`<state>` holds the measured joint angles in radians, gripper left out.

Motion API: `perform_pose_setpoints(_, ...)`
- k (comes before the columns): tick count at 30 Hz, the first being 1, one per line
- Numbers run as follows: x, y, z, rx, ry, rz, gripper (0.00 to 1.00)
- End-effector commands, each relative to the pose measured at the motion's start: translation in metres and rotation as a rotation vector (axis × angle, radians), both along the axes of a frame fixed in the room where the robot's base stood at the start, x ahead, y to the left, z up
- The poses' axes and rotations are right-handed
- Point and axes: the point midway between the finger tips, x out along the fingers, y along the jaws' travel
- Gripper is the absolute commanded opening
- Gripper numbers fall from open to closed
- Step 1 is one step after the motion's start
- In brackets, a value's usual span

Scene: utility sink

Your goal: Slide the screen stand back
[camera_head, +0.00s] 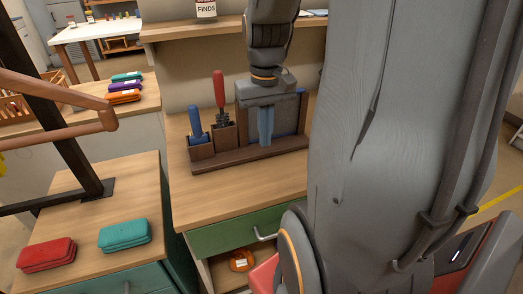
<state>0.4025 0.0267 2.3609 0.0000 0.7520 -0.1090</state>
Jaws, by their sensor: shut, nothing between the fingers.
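My gripper hides the middle of the screen, and my arm covers the area to the right.
A shelf (190,31) with a FINDS sign (206,8) runs behind the worktop. The worktop (220,196) is clear in front of the stand. A green drawer (232,234) is below it. Red (46,254) and teal (125,234) cases lie on the left cabinet.

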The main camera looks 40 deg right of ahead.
Motion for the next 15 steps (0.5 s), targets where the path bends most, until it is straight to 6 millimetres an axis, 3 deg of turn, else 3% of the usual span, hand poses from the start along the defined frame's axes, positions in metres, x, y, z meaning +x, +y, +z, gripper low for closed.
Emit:
perform_pose_setpoints(5,-0.002,-0.002,-0.014,0.003,0.005,-0.006,0.0)
perform_pose_setpoints(15,-0.002,-0.001,-0.074,0.004,0.008,-0.004,0.0)
